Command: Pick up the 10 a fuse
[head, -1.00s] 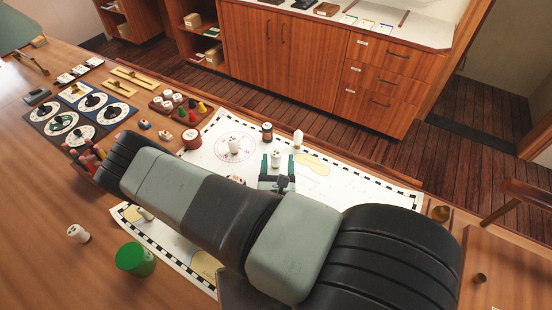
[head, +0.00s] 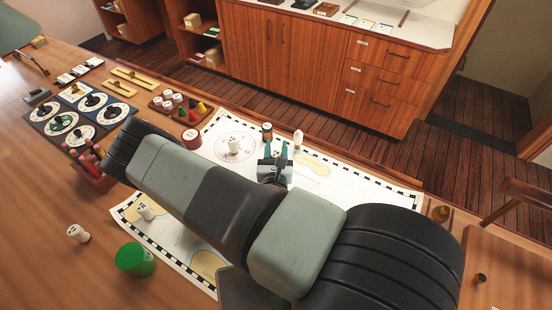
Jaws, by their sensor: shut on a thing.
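Several white cylindrical fuses with dark markings are in the head view; their labels are too small to read. My gripper (head: 276,150) is over the chart near its far edge, its green fingers shut on a white fuse (head: 276,153). Only a little of this fuse shows between the fingers; whether it touches the chart is hidden. Another white fuse (head: 234,146) stands on the chart's pink compass rose. One fuse (head: 146,212) is on the chart's near left part, and one (head: 78,233) is on the bare wood at the left.
A brown bottle (head: 267,131) and a pale pointed piece (head: 298,138) stand just beyond my gripper. A green cylinder (head: 136,259) is at the near left. Dial panels (head: 62,122) and a tray of coloured pieces (head: 180,108) fill the far left. My arm covers much of the chart (head: 340,185).

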